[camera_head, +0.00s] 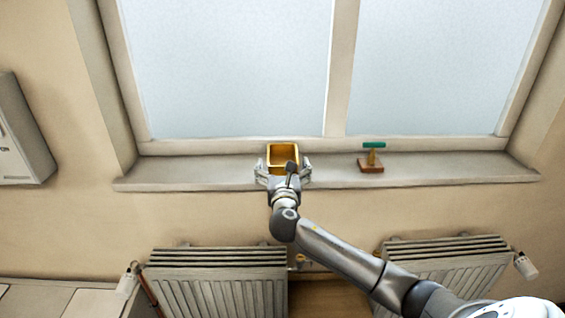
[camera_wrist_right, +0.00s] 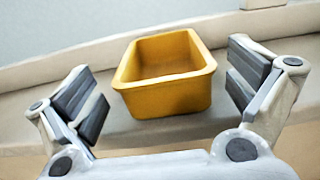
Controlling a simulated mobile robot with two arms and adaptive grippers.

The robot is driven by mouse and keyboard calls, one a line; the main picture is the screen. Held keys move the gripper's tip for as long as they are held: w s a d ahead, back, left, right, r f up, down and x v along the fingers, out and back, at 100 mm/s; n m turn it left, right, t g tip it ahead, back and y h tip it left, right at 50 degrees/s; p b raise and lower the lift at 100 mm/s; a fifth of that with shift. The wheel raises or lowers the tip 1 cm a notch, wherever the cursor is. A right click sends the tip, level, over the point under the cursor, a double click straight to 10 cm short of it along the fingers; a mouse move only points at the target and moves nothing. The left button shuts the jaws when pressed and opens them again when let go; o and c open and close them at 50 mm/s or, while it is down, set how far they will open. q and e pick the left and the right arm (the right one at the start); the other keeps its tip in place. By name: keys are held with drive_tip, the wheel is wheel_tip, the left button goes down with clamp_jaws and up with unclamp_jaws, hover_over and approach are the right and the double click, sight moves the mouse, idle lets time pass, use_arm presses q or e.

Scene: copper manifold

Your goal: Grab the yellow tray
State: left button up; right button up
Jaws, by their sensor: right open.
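The yellow tray (camera_head: 283,149) sits upright on the window sill, left of the window's middle bar in the head view. It looks empty and open at the top. In the right wrist view the tray (camera_wrist_right: 168,98) lies between the two spread fingers, with a gap on both sides. My right gripper (camera_head: 284,173) is open at the tray's near side, and its fingers flank the tray without touching it. In the right wrist view the right gripper's fingers (camera_wrist_right: 165,95) show grey pads facing inward. My left gripper is in no view.
The window sill (camera_head: 220,172) is otherwise clear around the tray. A brown block with a green-topped brass fitting (camera_head: 371,160) stands on the sill to the right. Two radiators (camera_head: 218,280) (camera_head: 445,262) stand below the sill. A grey wall box (camera_head: 20,140) hangs at the left.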

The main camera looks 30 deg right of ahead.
sight(283, 157)
drive_tip(key=p+x, duration=0.1)
drive_tip(key=x, duration=0.2)
drive_tip(key=shift+w+d+r, duration=0.1)
drive_tip(key=shift+w+d, duration=0.1)
drive_tip(key=shift+d, duration=0.05)
drive_tip(key=shift+w+d+p, duration=0.3)
drive_tip(key=shift+w+d, duration=0.05)
drive_tip(key=shift+w, duration=0.25)
drive_tip(key=shift+c, duration=0.3)
drive_tip(key=c, duration=1)
